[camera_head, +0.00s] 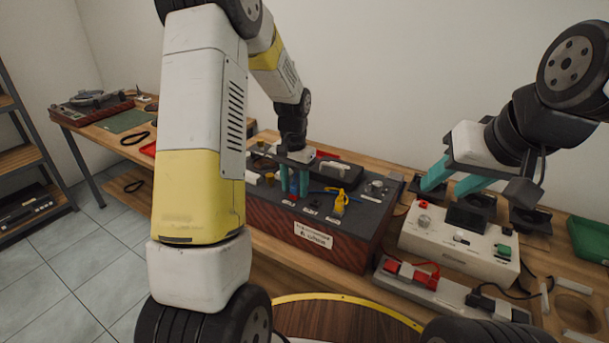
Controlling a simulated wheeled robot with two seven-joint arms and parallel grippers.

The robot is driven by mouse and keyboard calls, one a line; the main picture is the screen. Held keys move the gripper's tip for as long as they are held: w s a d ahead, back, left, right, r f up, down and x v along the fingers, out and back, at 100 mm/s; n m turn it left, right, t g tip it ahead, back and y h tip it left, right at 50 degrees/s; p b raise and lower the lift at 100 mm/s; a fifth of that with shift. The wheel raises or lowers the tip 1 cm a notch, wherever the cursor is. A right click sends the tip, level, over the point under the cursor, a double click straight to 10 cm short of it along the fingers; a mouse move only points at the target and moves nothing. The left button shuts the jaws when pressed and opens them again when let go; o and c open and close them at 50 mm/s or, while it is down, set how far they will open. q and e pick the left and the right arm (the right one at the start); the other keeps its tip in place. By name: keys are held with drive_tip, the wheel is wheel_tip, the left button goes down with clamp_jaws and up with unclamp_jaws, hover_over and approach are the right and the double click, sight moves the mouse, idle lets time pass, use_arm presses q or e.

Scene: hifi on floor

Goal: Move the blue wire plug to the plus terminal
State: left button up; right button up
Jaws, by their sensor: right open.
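A dark box with a red-brown front (325,238) stands on the bench, with several small sockets and labels on its top. The labels are too small to read, so I cannot tell which is the plus terminal. The blue wire plug (294,186) is upright at the left of the socket row, between the teal fingers of my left gripper (294,182), which look closed on it. I cannot tell whether its tip sits in a socket. A blue wire (345,191) runs across the top. A yellow plug (340,203) stands at the right. My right gripper (455,182) is open and empty.
In front lies a grey strip (432,288) with red parts. A green tray (590,238) is at the right edge. A turntable (92,101) is far left.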

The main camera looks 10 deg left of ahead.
use_arm(q)
drive_tip(key=shift+r, duration=0.1)
wheel_tip(320, 180, up, 13)
drive_tip(key=shift+f, duration=0.2)
idle(1.0)
